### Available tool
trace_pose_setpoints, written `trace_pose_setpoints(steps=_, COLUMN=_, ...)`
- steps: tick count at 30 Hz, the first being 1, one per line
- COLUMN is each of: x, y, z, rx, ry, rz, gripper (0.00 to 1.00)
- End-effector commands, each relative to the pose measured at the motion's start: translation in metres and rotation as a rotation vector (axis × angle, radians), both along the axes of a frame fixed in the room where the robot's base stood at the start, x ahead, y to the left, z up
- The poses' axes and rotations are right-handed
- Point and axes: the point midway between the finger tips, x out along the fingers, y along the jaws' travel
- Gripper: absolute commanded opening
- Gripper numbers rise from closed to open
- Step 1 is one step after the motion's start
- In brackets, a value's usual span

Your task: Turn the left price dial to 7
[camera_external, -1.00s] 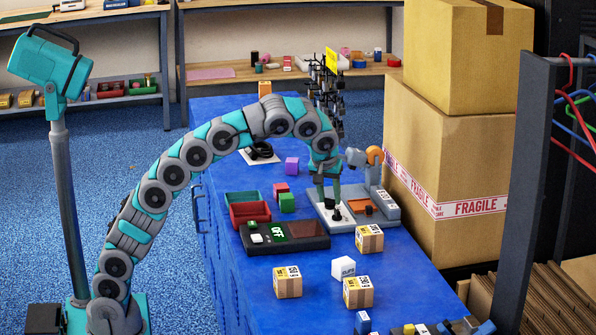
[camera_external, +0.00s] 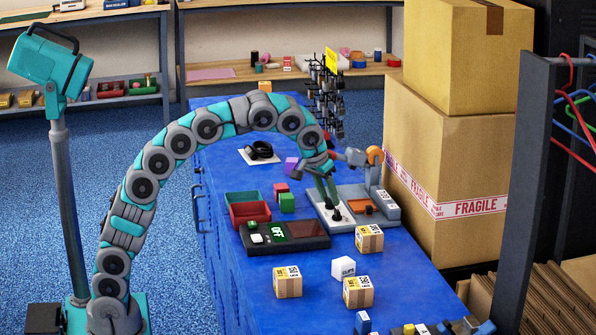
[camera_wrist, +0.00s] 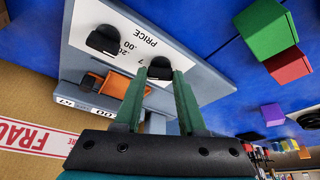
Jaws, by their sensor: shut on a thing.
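The price panel is a grey unit with a white plate (camera_wrist: 190,68), marked PRICE and upside down in the wrist view. Two black dials sit on it. The left price dial (camera_wrist: 160,68) is between the fingertips of my gripper (camera_wrist: 161,76), which is shut on it. The other dial (camera_wrist: 104,41) stands free beside it. A 7 is printed between the dials; the left dial's pointer is hidden. In the external view my gripper (camera_external: 331,200) reaches down to the panel at a slant, and the near dial (camera_external: 337,215) shows beside its fingers.
An orange pad (camera_wrist: 98,84) lies behind the dials on the unit. A green cube (camera_external: 287,203), a red tray (camera_external: 250,213) and a dark device (camera_external: 300,237) reading OFF are to the left. Small cartons (camera_external: 369,239) stand nearer on the blue table. Large cartons (camera_external: 460,180) stand at right.

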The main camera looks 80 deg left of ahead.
Motion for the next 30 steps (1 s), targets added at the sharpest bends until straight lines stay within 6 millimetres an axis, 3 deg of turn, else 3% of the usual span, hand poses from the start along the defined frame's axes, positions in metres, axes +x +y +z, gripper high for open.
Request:
trace_pose_setpoints(steps=10, x=0.0007, y=0.0001, z=0.0008, rx=0.000, ry=-0.004, rz=-0.003, gripper=0.00)
trace_pose_setpoints(steps=11, x=0.0007, y=0.0001, z=0.0008, rx=0.000, ry=-0.004, rz=-0.003, gripper=0.42)
trace_pose_setpoints(steps=18, x=0.0005, y=0.0001, z=0.0005, rx=0.000, ry=-0.002, rz=-0.002, gripper=0.69)
trace_pose_setpoints(steps=30, x=-0.0013, y=-0.0010, z=0.0058, rx=0.000, ry=-0.002, rz=-0.002, gripper=0.70)
